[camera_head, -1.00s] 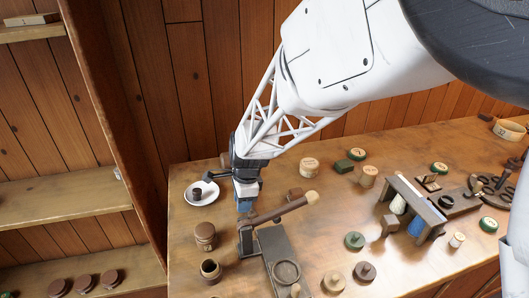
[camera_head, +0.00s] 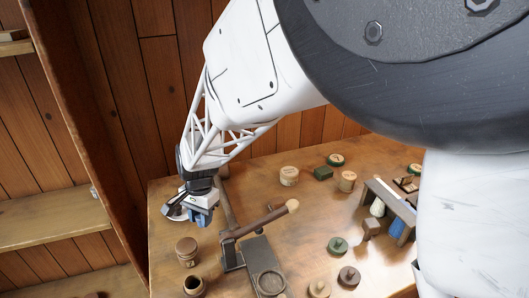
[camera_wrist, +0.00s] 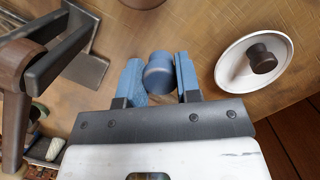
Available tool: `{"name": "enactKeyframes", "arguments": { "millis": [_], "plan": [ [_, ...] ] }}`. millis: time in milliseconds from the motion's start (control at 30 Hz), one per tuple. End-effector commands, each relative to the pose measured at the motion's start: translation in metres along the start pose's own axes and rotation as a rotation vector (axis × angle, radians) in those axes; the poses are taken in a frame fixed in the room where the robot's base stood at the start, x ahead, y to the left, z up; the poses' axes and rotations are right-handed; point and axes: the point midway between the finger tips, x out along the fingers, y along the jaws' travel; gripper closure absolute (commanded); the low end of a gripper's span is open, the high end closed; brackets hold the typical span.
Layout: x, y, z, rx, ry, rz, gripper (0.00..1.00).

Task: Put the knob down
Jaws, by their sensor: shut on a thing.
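My gripper (camera_head: 201,217) hangs over the left part of the bench, just in front of a white dish (camera_head: 168,211). In the wrist view its blue fingers (camera_wrist: 160,78) are shut on a blue knob (camera_wrist: 158,70). The knob's underside and any gap to the bench are hard to judge. The white dish also shows to the right of the fingers in the wrist view (camera_wrist: 233,72), apart from them. A dark brown knob (camera_wrist: 262,58) stands on it. In the head view my gripper covers much of the dish.
A dark metal fixture with a wooden-tipped lever (camera_head: 293,206) stands right of my gripper. A lidded jar (camera_head: 187,250) and an open cup (camera_head: 194,285) stand in front. A green knob (camera_head: 338,245), a brown knob (camera_head: 349,277) and a rack (camera_head: 390,207) stand farther right.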

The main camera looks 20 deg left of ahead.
Motion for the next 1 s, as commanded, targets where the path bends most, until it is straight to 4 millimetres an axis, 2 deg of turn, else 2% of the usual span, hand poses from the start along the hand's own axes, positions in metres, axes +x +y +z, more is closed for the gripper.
{"name": "enactKeyframes", "arguments": {
  "millis": [367,1000],
  "plan": [
    [0.000,-0.007,-0.005,0.002,0.000,0.000,0.91],
    [0.001,-0.074,-0.051,0.002,0.000,0.000,0.91]
  ]
}}
